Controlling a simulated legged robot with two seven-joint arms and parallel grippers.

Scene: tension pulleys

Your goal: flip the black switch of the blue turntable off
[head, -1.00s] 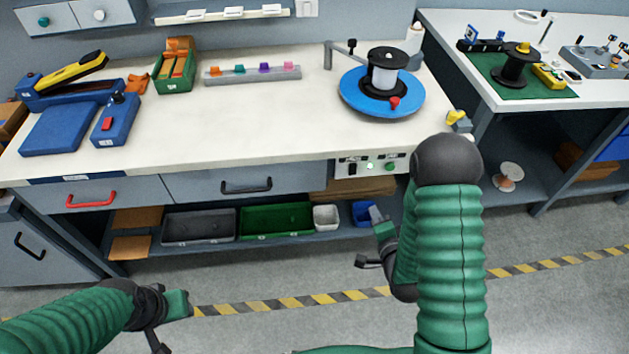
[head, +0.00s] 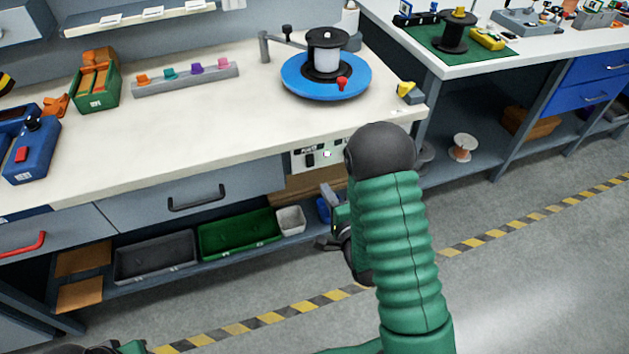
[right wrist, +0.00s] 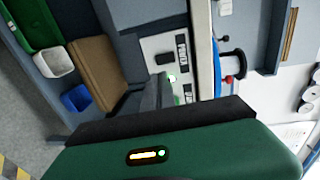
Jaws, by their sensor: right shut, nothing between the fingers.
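The blue turntable (head: 300,88) stands on the white bench, with a black and white spool (head: 327,58) and a red knob (head: 342,83) on it. A control panel on the bench front carries the black switch (head: 310,160) beside a small white light. The right wrist view shows the black switch (right wrist: 164,61) near the POWER label, with a lit white button (right wrist: 172,78). My right gripper (head: 329,192) is shut and empty, below the panel and apart from the switch. My right arm hides the panel's right part in the head view. My left gripper (head: 125,348) barely shows at the bottom edge.
Under the bench, a shelf holds a grey bin (head: 155,258), a green bin (head: 238,234), a white bin (head: 290,220) and a blue bin (head: 323,208). A drawer with a black handle (head: 196,200) is left of the panel. The floor in front is clear.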

